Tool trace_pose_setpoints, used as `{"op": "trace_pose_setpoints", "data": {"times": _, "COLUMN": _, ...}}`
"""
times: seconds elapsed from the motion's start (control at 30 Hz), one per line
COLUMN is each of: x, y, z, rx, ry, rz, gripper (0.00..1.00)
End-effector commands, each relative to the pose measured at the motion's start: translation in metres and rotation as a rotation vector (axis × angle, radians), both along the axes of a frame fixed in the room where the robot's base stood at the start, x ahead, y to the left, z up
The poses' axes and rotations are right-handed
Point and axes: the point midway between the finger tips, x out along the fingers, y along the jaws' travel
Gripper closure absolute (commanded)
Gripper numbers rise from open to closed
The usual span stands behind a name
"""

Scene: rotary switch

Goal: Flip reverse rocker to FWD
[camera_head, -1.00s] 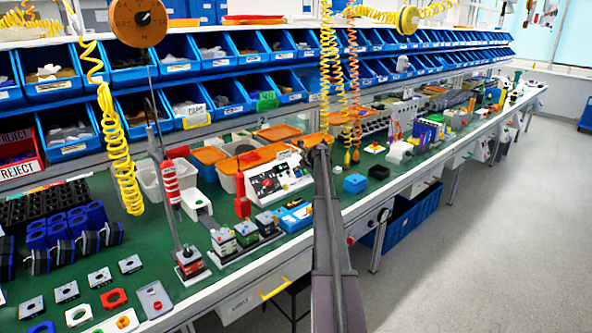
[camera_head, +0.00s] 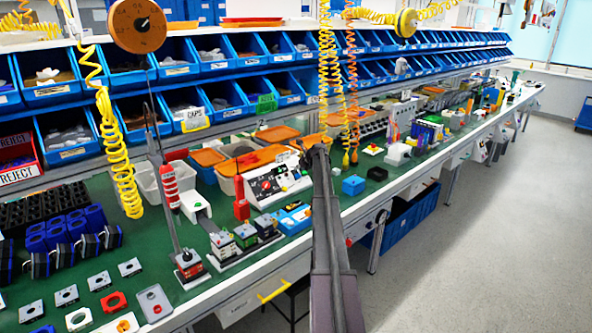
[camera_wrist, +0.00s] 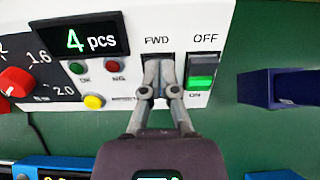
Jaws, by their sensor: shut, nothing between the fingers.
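The white control box (camera_head: 264,188) stands on the green bench in the head view, and its panel (camera_wrist: 125,99) fills the upper wrist view. The reverse rocker (camera_wrist: 152,66) is a dark switch under the FWD label. My gripper's fingertips (camera_wrist: 160,62) lie over it in the picture and hide most of it, so I cannot tell its position or whether they touch it. My gripper, also in the head view (camera_head: 314,146), is shut and empty. The lower label is mostly covered.
A green power rocker (camera_wrist: 201,77) marked OFF and ON is close on the right. A yellow button (camera_wrist: 94,101), a red dial (camera_wrist: 15,82) and a counter display (camera_wrist: 85,38) are left. A dark blue block (camera_wrist: 275,88) stands on the green bench at right.

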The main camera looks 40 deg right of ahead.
Motion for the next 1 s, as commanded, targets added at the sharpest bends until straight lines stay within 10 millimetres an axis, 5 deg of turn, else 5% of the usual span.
{"op": "trace_pose_setpoints", "data": {"times": 0.37, "x": -0.005, "y": 0.001, "z": 0.012, "rx": 0.000, "ry": 0.000, "rz": 0.000, "gripper": 1.00}}
{"op": "trace_pose_setpoints", "data": {"times": 1.0, "x": -0.039, "y": 0.000, "z": 0.064, "rx": 0.001, "ry": 0.000, "rz": -0.001, "gripper": 1.00}}
